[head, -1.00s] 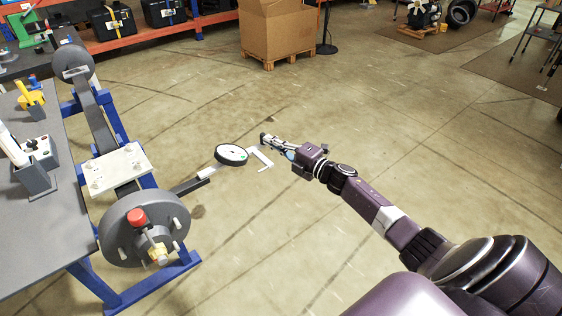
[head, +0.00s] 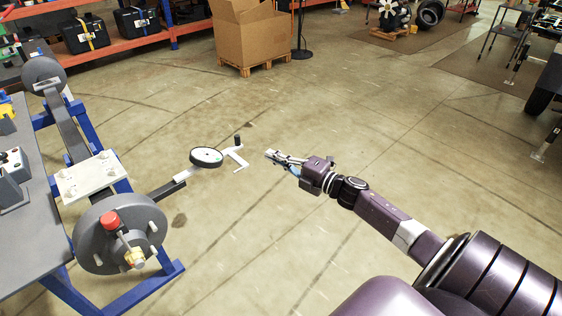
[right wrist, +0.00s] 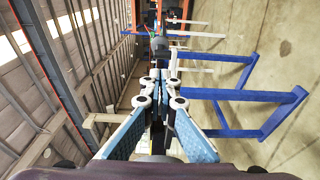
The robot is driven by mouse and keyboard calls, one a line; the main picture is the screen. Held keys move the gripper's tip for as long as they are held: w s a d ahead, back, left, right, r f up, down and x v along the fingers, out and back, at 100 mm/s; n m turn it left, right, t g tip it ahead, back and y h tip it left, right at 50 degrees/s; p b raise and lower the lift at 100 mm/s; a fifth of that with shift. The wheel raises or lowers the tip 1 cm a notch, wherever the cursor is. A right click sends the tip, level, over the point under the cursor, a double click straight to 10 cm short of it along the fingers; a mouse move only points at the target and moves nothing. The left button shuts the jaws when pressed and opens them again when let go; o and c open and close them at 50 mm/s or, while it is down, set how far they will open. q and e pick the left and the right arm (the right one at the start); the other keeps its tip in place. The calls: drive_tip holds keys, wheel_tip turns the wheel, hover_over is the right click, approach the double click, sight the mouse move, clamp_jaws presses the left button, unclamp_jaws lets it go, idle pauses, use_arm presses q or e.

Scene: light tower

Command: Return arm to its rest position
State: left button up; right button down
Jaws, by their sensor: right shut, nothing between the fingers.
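My right gripper (head: 272,155) is shut and empty. It hangs in the air to the right of the crank handle, on a purple arm that comes in from the lower right. The right wrist view shows its light blue fingers (right wrist: 157,76) together. The white crank handle (head: 236,158), with a black knob (head: 238,139), stands clear of the fingertips beside a black-rimmed round dial (head: 206,157). My left gripper does not show.
A grey axle assembly with a hub (head: 120,233) stands on a blue stand (head: 150,285) at left, beside a grey table (head: 28,235). A cardboard box (head: 252,35) on a pallet stands at the back. The middle floor is clear.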

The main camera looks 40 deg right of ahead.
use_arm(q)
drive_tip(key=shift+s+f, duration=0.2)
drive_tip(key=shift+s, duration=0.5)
use_arm(e)
drive_tip(key=shift+v, duration=1.35)
